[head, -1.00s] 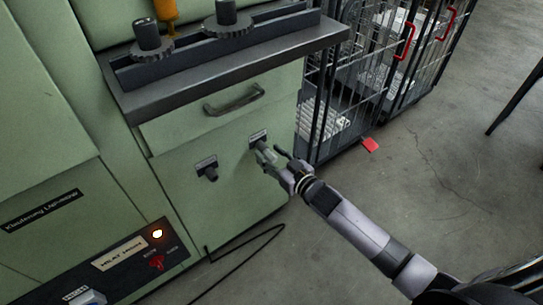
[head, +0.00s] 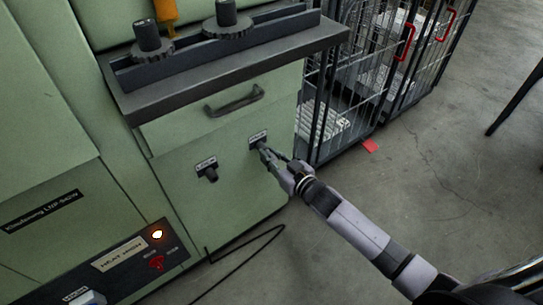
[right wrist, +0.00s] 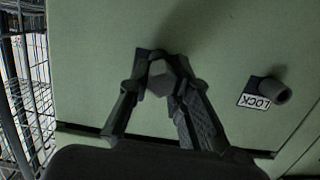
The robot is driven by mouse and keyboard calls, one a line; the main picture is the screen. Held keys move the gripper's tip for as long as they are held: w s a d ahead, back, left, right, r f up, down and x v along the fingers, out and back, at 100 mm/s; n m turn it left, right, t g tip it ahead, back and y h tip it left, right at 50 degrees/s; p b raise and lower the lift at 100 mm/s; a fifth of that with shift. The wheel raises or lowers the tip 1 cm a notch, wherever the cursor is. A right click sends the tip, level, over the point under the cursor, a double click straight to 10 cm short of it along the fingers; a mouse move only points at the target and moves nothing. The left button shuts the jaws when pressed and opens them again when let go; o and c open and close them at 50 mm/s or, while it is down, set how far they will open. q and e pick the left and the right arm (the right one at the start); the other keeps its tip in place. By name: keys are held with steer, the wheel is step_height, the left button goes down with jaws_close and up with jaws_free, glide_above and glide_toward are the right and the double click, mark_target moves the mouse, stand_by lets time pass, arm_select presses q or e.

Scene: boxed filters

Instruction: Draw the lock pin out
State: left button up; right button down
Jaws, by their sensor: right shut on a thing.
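Two dark knob-headed pins stick out of the green cabinet door. The left-hand pin (head: 209,175) has a small label above it; in the right wrist view this pin (right wrist: 276,91) stands free at the right, beside a label (right wrist: 254,101) reading LOCK. My right gripper (head: 264,152) is at the right-hand pin, under another label (head: 258,134) too small to read. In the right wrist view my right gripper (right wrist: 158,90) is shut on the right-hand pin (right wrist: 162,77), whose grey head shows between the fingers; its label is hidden. My left gripper is out of view.
A drawer handle (head: 234,99) is above the pins, under a dark ledge (head: 230,66). Wire cages (head: 335,95) stand right of the cabinet. A black cable (head: 245,244) lies on the floor below. The floor at right is mostly clear.

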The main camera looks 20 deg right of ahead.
mark_target(275, 161)
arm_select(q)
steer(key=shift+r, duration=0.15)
arm_select(e)
steer(key=shift+s, duration=0.15)
arm_select(q)
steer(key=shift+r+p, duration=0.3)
steer(key=shift+p, duration=0.15)
arm_select(e)
steer(key=shift+s+d, duration=0.25)
steer(key=shift+s, duration=0.25)
steer(key=shift+s, duration=0.15)
